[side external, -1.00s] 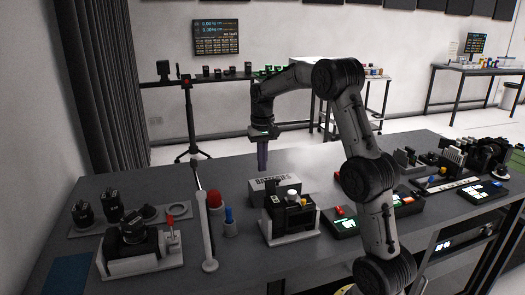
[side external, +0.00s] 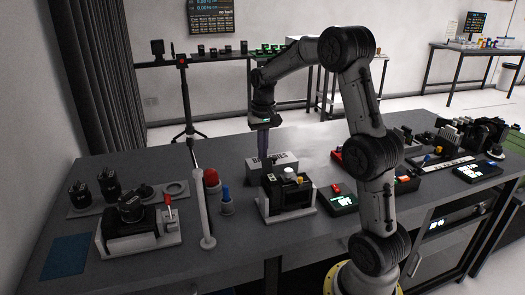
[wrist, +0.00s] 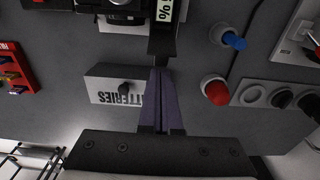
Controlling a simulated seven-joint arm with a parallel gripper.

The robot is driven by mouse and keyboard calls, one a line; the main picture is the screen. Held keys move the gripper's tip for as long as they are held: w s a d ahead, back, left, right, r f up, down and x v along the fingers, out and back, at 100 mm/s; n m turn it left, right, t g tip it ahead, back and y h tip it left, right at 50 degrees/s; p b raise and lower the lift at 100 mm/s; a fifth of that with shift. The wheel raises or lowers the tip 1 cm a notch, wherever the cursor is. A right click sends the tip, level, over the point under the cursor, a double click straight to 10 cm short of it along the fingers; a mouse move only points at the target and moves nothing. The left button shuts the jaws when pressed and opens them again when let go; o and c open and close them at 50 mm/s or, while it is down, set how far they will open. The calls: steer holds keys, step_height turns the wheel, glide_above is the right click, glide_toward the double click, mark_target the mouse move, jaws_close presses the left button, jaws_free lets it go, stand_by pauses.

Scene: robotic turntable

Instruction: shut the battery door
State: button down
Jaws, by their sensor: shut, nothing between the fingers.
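My gripper (side external: 264,155) points down with its purple-grey fingers together and empty. In the wrist view my gripper (wrist: 160,72) covers the right edge of this box (wrist: 103,91); contact cannot be told. A black device with a silver round top (side external: 288,189) sits in a light cradle just in front of the box. In the wrist view a black flap-like part with a white label (wrist: 162,40) reaches towards my fingertips. I cannot tell for sure whether it is the battery door.
A red-topped post (side external: 211,178) and a blue peg (side external: 227,196) stand left of the device, beside a thin white upright (side external: 205,215). Another cradle with a black part (side external: 133,210) is at front left. A lit control box (side external: 342,200) is right. The table behind the box is clear.

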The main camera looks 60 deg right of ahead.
steer(key=shift+s+a+r+t+h, duration=0.15)
steer(key=shift+t+h, duration=0.15)
